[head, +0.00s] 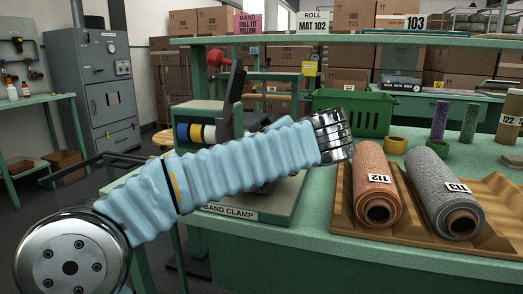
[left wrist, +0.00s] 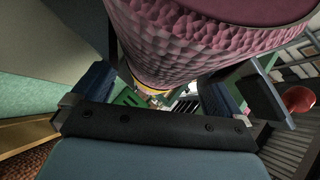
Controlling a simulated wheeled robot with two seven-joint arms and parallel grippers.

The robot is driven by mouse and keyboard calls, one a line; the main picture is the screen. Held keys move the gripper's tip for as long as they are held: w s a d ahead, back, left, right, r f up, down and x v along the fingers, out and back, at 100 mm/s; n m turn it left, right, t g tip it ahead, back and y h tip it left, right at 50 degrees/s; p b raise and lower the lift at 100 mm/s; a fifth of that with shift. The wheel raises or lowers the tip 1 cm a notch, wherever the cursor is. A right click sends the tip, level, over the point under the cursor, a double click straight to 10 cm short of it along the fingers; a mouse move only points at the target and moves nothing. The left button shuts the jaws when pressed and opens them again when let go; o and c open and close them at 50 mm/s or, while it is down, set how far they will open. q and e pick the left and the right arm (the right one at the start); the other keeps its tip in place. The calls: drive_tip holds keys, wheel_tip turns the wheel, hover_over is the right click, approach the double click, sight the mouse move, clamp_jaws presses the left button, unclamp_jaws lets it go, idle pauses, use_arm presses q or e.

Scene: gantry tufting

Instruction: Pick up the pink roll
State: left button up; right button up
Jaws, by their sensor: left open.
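The pink roll (left wrist: 200,50) fills the top of the left wrist view, very close, with a dimpled side and a smooth darker end. My left gripper (left wrist: 155,97) is open, one finger at each side of the picture, with the roll across the space in front of them. I cannot tell whether a finger touches it. I make out no pink roll in the head view. My right gripper is in neither view.
An orange roll marked 112 (head: 376,193) and a grey roll marked 113 (head: 442,197) lie in a wooden cradle (head: 482,238) at right. A green crate (head: 352,112) stands behind. The band clamp base (head: 285,208) and red knob (head: 218,59) are near my arm.

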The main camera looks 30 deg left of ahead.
use_arm(q)
drive_tip(key=shift+x, duration=1.15)
drive_tip(key=shift+c, duration=0.2)
drive_tip(key=c, duration=0.9)
drive_tip(key=shift+r, duration=0.1)
drive_tip(key=shift+c, duration=0.2)
